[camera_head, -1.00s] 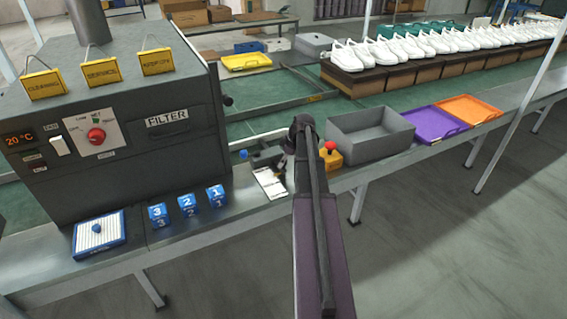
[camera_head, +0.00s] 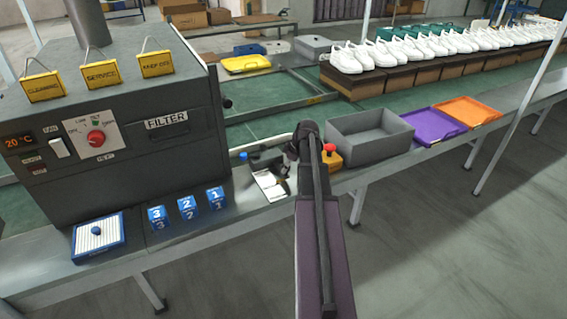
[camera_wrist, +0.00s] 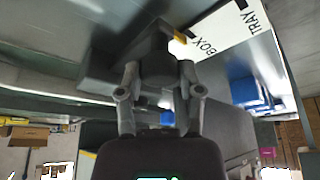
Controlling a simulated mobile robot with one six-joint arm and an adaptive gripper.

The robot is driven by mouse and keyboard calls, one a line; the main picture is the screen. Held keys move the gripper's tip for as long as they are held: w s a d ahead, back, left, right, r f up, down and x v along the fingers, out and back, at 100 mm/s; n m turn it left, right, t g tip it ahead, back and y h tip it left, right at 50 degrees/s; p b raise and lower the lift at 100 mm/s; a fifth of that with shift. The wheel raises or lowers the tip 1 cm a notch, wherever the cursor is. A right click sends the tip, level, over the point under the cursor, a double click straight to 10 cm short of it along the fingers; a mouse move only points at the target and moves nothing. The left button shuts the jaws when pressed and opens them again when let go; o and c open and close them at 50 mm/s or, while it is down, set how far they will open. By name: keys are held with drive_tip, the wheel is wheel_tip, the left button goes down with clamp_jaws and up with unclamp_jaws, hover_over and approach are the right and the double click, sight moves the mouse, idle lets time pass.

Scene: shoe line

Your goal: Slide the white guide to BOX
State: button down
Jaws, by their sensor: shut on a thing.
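A white plate (camera_head: 268,187) lies on the bench right of the grey machine, partly hidden by my arm. In the wrist view the white plate (camera_wrist: 232,32) shows the words BOX and TRAY. My gripper (camera_wrist: 157,82) is shut on a dark grey block (camera_wrist: 150,52), its fingers on either side. A small yellow tip (camera_wrist: 180,38) shows at the block's side, beside the plate near the word BOX. No separate white guide can be made out; I cannot tell whether the block is part of it. In the head view my gripper (camera_head: 287,178) is mostly hidden.
A yellow box with a red button (camera_head: 330,157) stands close right of my arm. Beyond are a grey bin (camera_head: 370,150), a purple tray (camera_head: 433,124) and an orange tray (camera_head: 467,110). Blue numbered blocks (camera_head: 188,208) stand left. A blue knob (camera_head: 243,156) is behind the plate.

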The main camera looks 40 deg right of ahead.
drive_tip(key=shift+s+a, duration=0.15)
drive_tip(key=shift+s, duration=0.3)
drive_tip(key=shift+w, duration=0.1)
drive_tip(key=shift+c, duration=1.3)
unclamp_jaws()
